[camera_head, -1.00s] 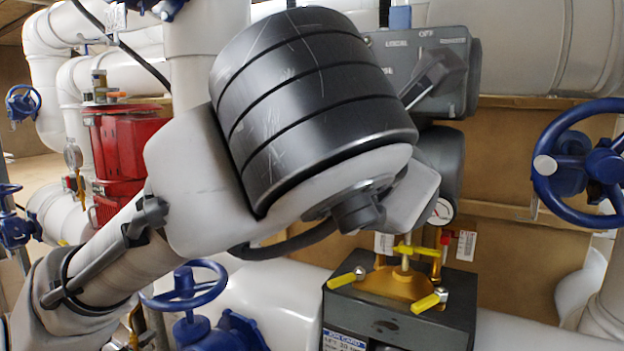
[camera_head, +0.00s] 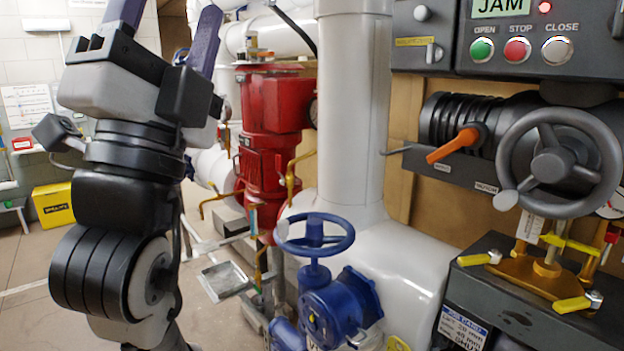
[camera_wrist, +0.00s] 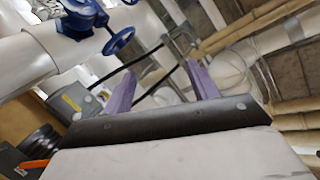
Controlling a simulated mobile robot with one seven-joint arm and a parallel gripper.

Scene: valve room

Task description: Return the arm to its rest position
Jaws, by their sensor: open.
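My gripper (camera_head: 168,24) is at the upper left of the head view, raised upright on my folded arm, with its purple fingers pointing up and partly cut off by the top edge. The fingers stand apart with nothing between them. In the wrist view my gripper (camera_wrist: 160,88) also shows two purple fingers spread apart and empty, pointing up toward pipes and the ceiling area. It touches nothing that I can see.
The grey actuator with its handwheel (camera_head: 557,160), orange lever (camera_head: 454,146) and JAM panel (camera_head: 540,30) is at right. A blue valve wheel (camera_head: 316,236) and a red pump (camera_head: 270,140) stand in the middle. A yellow box (camera_head: 53,203) is at left; floor (camera_head: 30,265) there is open.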

